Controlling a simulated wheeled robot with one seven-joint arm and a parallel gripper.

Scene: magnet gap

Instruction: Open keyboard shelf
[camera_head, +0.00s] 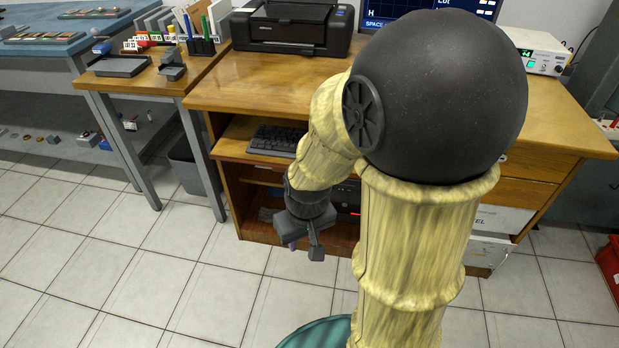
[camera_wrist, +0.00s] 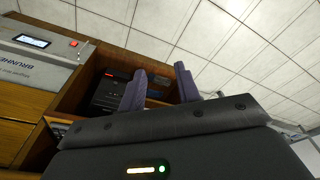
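The keyboard shelf (camera_head: 233,142) is a wooden board under the desktop, left of my arm in the head view. A black keyboard (camera_head: 275,140) lies on it, and my arm hides the shelf's right part. My gripper (camera_head: 302,249) hangs in front of the desk, lower than the shelf and apart from it. In the wrist view my gripper (camera_wrist: 160,78) has its two fingers spread with nothing held between them. I cannot clearly make out the keyboard shelf in the wrist view.
The wooden desk (camera_head: 215,92) carries a black printer (camera_head: 292,25), a monitor (camera_head: 430,8) and a white instrument (camera_head: 540,52). A dark computer tower (camera_wrist: 108,92) stands in the desk's lower opening. A dark bin (camera_head: 190,165) stands left. The tiled floor in front is clear.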

